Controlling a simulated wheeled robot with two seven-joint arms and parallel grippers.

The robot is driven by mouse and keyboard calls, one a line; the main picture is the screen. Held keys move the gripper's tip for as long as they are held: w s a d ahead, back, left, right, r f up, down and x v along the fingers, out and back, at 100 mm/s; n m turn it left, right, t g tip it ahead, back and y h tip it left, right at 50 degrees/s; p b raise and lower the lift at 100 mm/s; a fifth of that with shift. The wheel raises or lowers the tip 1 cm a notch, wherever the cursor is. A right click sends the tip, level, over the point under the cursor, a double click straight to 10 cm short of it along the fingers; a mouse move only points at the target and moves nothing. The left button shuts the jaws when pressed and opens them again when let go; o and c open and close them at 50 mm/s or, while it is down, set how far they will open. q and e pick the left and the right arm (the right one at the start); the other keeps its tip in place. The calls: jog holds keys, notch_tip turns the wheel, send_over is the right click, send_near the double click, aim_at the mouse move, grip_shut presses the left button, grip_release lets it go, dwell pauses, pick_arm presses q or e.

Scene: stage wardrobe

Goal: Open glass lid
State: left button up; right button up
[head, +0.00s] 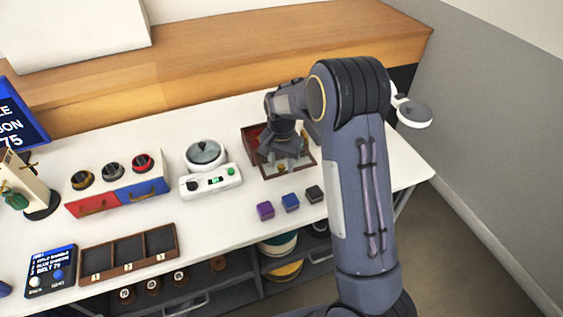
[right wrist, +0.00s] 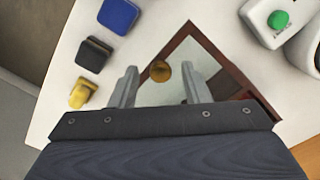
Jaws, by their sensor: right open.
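A dark red-brown wooden box (head: 309,164) stands on the white table, right of the middle in the head view. Its glass lid (right wrist: 198,66) fills the frame in the right wrist view and carries a round gold knob (right wrist: 160,71). The lid looks closed. My right gripper (head: 284,156) is over the box, pointing down, and hides part of it. In the right wrist view its two fingers are apart, one on each side of the knob, with no contact visible. My left gripper is not in view.
A white device (head: 212,181) with a round clear-lidded bowl (head: 205,153) stands left of the box. Purple (head: 265,211), blue (head: 290,202) and black (head: 314,194) blocks lie in front. A three-part tray (head: 130,253) sits at the front left.

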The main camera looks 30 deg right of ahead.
notch_tip(320, 180, up, 8)
jog(key=shift+f, duration=0.25)
jog(key=shift+r, duration=0.15)
dwell(0.4)
jog(key=shift+s+r, duration=0.1)
jog(key=s+a+r+n+t+y, duration=0.1)
jog(key=s+r+n+t+y, duration=0.15)
jog(key=s+r, duration=0.5)
jog(key=s+a+n+t, duration=0.1)
jog(key=s+a+n, duration=0.2)
jog(key=s, duration=0.7)
jog(key=s+a+f+n+t+y, duration=0.1)
jog(key=s+a+n+t, duration=0.1)
jog(key=s, duration=0.9)
jog(key=shift+a+n, duration=0.55)
jog(key=shift+a, duration=0.65)
